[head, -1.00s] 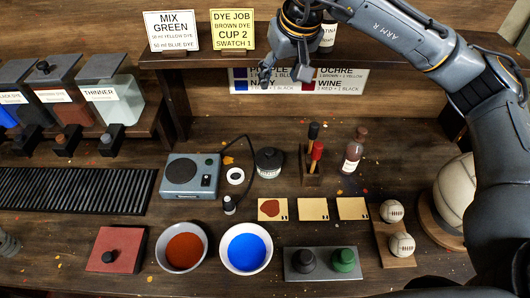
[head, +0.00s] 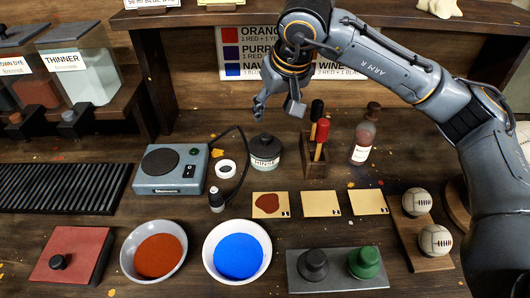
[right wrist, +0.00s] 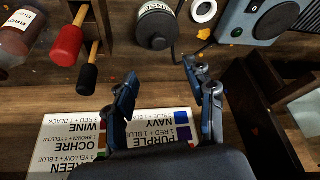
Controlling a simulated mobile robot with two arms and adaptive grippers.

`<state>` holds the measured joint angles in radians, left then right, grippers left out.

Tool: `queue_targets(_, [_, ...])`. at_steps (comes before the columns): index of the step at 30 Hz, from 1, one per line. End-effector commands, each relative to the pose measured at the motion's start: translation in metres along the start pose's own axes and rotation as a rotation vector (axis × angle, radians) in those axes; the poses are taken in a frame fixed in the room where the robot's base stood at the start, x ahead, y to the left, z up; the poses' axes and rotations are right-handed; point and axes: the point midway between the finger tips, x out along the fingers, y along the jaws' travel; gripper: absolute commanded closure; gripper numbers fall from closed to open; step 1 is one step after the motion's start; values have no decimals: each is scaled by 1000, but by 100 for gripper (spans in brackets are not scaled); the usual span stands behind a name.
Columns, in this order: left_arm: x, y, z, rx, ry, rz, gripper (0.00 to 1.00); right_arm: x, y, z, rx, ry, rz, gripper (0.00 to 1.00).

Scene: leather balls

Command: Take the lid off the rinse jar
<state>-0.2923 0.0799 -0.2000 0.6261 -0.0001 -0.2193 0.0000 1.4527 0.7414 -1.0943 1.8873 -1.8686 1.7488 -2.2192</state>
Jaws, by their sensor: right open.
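The rinse jar (head: 265,158) is a small glass jar with a pale label and a dark lid (head: 264,141) with a knob on top. It stands upright on the bench, right of the grey hot plate. It also shows in the right wrist view (right wrist: 157,26), where the lid is on it. My right gripper (head: 277,108) is open and empty, above and behind the jar, near the colour chart; its fingers (right wrist: 162,92) are spread apart in the right wrist view. It does not touch the jar. My left gripper is not in view.
Right of the jar stand a wooden holder (head: 315,163) with red and black-handled tools and a brown bottle (head: 364,138). A hot plate (head: 171,168) with a cable and a white ring (head: 226,169) lie left. Swatch cards (head: 321,204) and dye bowls (head: 237,251) are in front.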

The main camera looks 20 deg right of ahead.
Motion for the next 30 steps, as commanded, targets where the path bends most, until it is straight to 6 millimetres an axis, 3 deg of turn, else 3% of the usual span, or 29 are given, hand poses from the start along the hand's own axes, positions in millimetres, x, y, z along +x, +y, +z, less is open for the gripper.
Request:
queue_targets(10, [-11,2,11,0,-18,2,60,63,0,0,1,-5,0,46])
queue_targets(30, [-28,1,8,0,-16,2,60,130,1,-1,-1,-1,1,46])
